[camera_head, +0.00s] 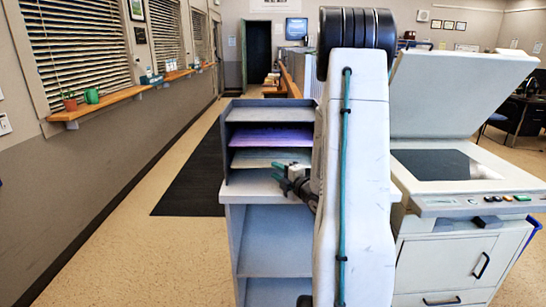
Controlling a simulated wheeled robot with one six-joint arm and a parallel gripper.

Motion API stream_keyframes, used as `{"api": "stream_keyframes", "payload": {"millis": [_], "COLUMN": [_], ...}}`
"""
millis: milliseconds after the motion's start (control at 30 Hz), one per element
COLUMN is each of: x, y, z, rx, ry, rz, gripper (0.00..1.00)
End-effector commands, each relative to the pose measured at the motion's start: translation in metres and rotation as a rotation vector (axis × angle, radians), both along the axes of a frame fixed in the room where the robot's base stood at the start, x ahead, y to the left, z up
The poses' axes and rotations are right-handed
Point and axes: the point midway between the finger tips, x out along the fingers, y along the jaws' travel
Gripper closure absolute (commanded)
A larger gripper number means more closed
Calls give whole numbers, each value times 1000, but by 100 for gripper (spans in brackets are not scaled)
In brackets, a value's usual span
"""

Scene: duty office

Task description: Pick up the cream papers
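A grey tray rack (227,145) stands on a light grey cabinet (236,190). Its middle slot holds a purple sheet stack. The slot below holds a pale, greyish-cream sheet stack, likely the cream papers (262,157); my arm hides the right side of the rack. My gripper (277,173) is in front of the rack's lower right part, just below the level of the cream papers. Its two green-tipped fingers look apart, with nothing seen between them. I cannot tell how far the fingertips are from the papers.
The purple papers (270,137) lie directly above the cream ones. A photocopier (450,205) with its lid raised stands to the right, behind my arm. Open shelves (270,240) lie under the rack. The floor to the left is clear, with a dark mat (195,185).

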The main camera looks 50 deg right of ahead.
Motion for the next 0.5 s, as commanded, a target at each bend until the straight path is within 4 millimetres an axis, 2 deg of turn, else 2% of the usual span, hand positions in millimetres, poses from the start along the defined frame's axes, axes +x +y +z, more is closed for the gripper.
{"api": "stream_keyframes", "payload": {"millis": [100, 233, 467, 500], "x": [20, 36, 39, 39], "y": [1, -3, -4, -4], "z": [3, 2, 2, 2], "rx": [-1, -1, 0, 0], "ry": [0, 1, 1, 1], "rz": [5, 2, 1, 1], "gripper": [71, 71, 71, 79]}}
